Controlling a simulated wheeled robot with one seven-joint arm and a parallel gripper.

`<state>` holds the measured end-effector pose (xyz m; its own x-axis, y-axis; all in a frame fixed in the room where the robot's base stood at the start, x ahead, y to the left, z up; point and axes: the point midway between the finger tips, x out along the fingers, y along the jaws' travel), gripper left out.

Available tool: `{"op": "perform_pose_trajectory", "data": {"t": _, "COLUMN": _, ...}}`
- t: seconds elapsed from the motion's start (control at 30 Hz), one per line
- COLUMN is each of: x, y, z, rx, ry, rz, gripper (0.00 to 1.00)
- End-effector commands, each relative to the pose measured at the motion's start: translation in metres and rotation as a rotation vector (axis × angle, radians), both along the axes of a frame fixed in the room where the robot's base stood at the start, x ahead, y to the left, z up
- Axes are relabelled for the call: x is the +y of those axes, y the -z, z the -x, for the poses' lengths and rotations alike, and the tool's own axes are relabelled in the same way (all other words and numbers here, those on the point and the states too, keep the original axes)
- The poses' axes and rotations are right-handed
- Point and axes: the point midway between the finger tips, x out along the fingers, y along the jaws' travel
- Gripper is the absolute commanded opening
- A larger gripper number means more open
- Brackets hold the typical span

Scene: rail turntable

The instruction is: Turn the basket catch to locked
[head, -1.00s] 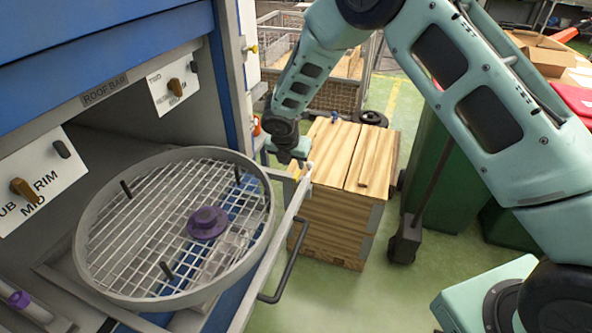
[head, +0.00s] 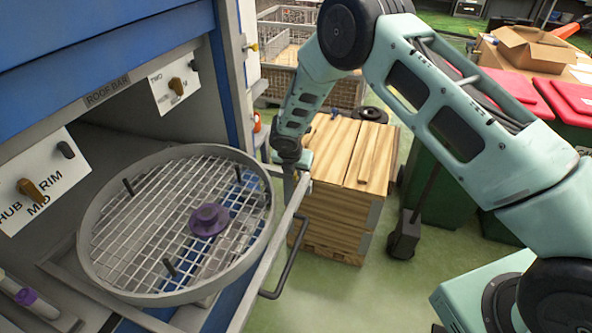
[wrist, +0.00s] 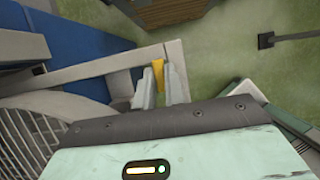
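The round wire basket (head: 97,265) with a purple hub (head: 208,219) sits on a pulled-out grey frame (head: 262,263) at the left of the head view. Its mesh also shows at the left edge of the wrist view (wrist: 30,140). My gripper (wrist: 160,88) is at the frame's outer right corner, low beside the rail. A yellow tab (wrist: 158,73), which looks like the catch, stands between my fingertips in the wrist view. I cannot tell whether the fingers press on it. In the head view my wrist hides the catch, so its setting cannot be read.
A dark bar handle (head: 287,262) sticks out from the frame front. A wooden crate (head: 335,222) stands close behind my gripper. Brown knobs with HUB/MID/RIM (head: 30,190) and TWO (head: 176,86) labels are on the cabinet. Green floor is clear in front.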

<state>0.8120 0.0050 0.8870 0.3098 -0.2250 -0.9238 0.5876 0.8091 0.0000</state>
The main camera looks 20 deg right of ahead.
Motion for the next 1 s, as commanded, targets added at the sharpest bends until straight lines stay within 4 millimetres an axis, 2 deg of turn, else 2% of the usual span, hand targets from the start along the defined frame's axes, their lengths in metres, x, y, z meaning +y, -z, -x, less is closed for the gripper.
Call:
{"op": "perform_pose_trajectory", "data": {"t": 0.27, "x": 0.0005, "y": 0.0002, "z": 0.0000, "rx": 0.000, "ry": 0.015, "rz": -0.001, "gripper": 0.00}}
{"op": "perform_pose_trajectory", "data": {"t": 0.47, "x": 0.0015, "y": 0.0012, "z": -0.0004, "rx": -0.001, "ry": 0.089, "rz": -0.001, "gripper": 0.00}}
{"op": "perform_pose_trajectory", "data": {"t": 1.0, "x": 0.0034, "y": 0.0033, "z": -0.0033, "rx": -0.002, "ry": 0.556, "rz": -0.003, "gripper": 0.00}}
